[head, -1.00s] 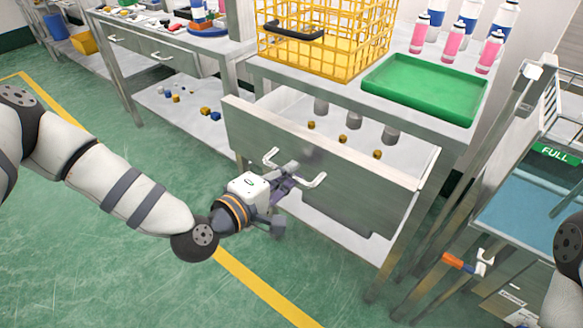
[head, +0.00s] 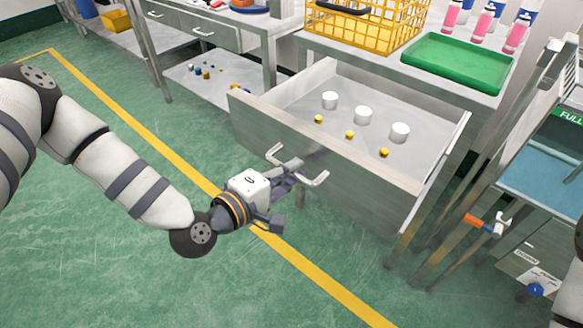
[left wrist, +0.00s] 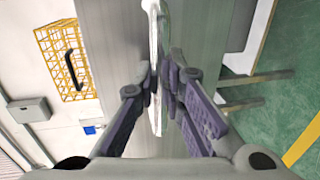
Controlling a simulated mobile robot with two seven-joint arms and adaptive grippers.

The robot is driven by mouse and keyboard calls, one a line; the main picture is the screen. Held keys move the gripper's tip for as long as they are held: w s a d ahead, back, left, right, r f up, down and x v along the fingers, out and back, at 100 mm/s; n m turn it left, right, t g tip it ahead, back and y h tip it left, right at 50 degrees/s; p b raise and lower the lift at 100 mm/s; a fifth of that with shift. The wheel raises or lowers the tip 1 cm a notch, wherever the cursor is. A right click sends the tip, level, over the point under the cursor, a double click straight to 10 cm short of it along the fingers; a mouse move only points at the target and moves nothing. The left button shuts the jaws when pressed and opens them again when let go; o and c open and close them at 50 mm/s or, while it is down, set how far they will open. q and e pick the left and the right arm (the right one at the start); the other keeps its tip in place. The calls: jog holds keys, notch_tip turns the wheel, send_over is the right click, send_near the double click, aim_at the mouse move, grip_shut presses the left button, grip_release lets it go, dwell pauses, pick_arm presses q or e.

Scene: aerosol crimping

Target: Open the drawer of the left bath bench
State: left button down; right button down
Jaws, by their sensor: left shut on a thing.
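The steel drawer (head: 330,155) of the bench stands pulled well out of the bench frame. Inside it are several white-topped grey cylinders (head: 363,116) and several small yellow pieces (head: 350,134). A pale bar handle (head: 313,181) sits on the drawer front. My left gripper (head: 296,172) is shut on the handle's middle, and the left wrist view shows its purple-padded fingers (left wrist: 168,88) on both sides of the white handle bar (left wrist: 155,60). The fingertips partly hide the handle. My right gripper is not in view.
A yellow wire basket (head: 365,30) and a green tray (head: 458,62) stand on the bench top, with pink and white bottles (head: 483,22) behind. A blue-bedded cart (head: 545,165) stands close at the right. The green floor at the left is clear.

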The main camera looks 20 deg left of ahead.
pick_arm(q)
jog(key=shift+a, duration=0.1)
jog(key=c, duration=1.7)
grip_release()
jog(key=shift+o, duration=0.2)
jog(key=v, duration=1.2)
